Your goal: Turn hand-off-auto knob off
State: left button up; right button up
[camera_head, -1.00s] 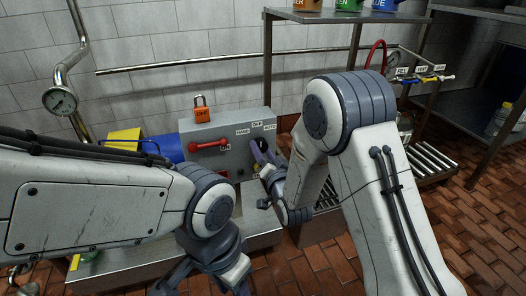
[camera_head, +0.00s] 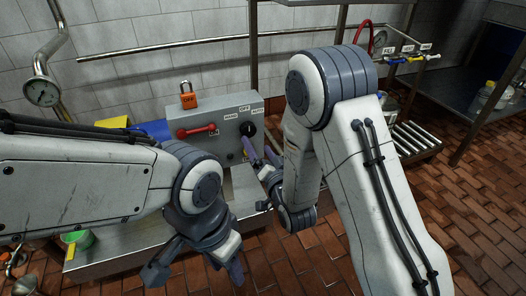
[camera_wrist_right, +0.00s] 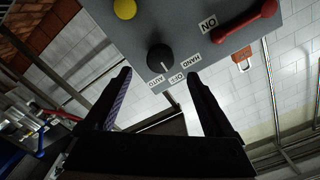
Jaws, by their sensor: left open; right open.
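The hand-off-auto knob (camera_head: 248,129) is a round black knob on the right part of a grey control box (camera_head: 228,112), under small HAND, OFF and AUTO labels. In the right wrist view the knob (camera_wrist_right: 160,58) shows a white mark on its label side, around AUTO and OFF; I cannot tell exactly which it points to. My right gripper (camera_head: 260,153) is open just in front of and below the knob. In the right wrist view its fingers (camera_wrist_right: 160,80) stand apart, empty, with the knob ahead between them. My left gripper (camera_head: 195,268) is open and empty, low in front of the bench.
A red lever (camera_head: 197,131) is left of the knob. A yellow button (camera_wrist_right: 124,9) is on the panel. The metal bench (camera_head: 130,240) lies below. A gauge (camera_head: 42,92) and pipe are at left, shelving at right.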

jog(key=shift+p+v, duration=1.9)
jog(key=shift+v, duration=0.1)
